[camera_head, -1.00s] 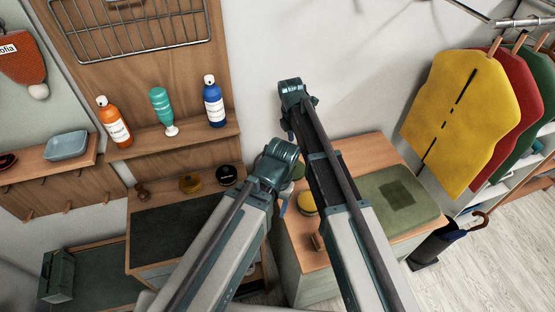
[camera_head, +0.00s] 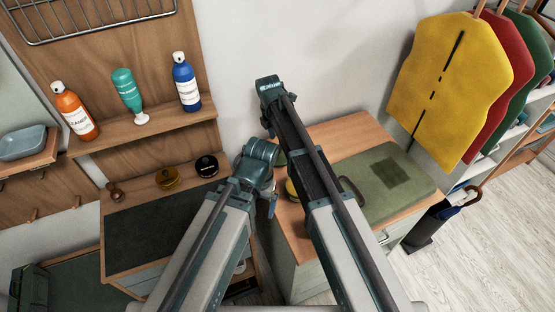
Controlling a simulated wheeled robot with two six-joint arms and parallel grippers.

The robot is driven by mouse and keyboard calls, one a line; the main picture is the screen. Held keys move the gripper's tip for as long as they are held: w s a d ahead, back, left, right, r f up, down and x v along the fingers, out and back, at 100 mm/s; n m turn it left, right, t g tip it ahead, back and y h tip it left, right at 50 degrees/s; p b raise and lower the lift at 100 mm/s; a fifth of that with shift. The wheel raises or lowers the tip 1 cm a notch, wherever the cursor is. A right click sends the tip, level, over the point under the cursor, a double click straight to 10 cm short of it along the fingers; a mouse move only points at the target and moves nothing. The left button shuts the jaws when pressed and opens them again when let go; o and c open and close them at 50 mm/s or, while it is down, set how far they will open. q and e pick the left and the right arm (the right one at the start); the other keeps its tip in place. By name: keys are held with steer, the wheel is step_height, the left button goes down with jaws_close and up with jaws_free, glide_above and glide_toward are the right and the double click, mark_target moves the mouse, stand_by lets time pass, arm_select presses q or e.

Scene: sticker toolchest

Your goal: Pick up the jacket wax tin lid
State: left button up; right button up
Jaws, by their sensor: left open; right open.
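Several round tins show, but I cannot tell which is jacket wax or whether any lid is off. A brown-yellow tin (camera_head: 168,178) and a black tin (camera_head: 206,166) stand at the back of the left bench. A yellow tin (camera_head: 291,190) sits on the right bench, partly hidden behind my arms. My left gripper (camera_head: 271,203) is open near the left edge of the right bench, mostly hidden by its wrist. My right gripper (camera_head: 269,128) is open, higher in the picture by the wall, its fingers barely showing. Neither visibly holds anything.
A dark mat (camera_head: 150,235) covers the left bench. A shelf (camera_head: 150,127) above holds an orange bottle (camera_head: 75,112), a green bottle (camera_head: 128,92) and a blue bottle (camera_head: 186,82). A green case (camera_head: 385,182) lies on the right bench. Jackets (camera_head: 452,85) hang at right.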

mark_target(278, 150)
step_height(278, 150, down, 5)
steer(key=b, duration=0.5)
steer(key=shift+w+d+f, duration=0.1)
steer(key=shift+f, duration=0.05)
jaws_close()
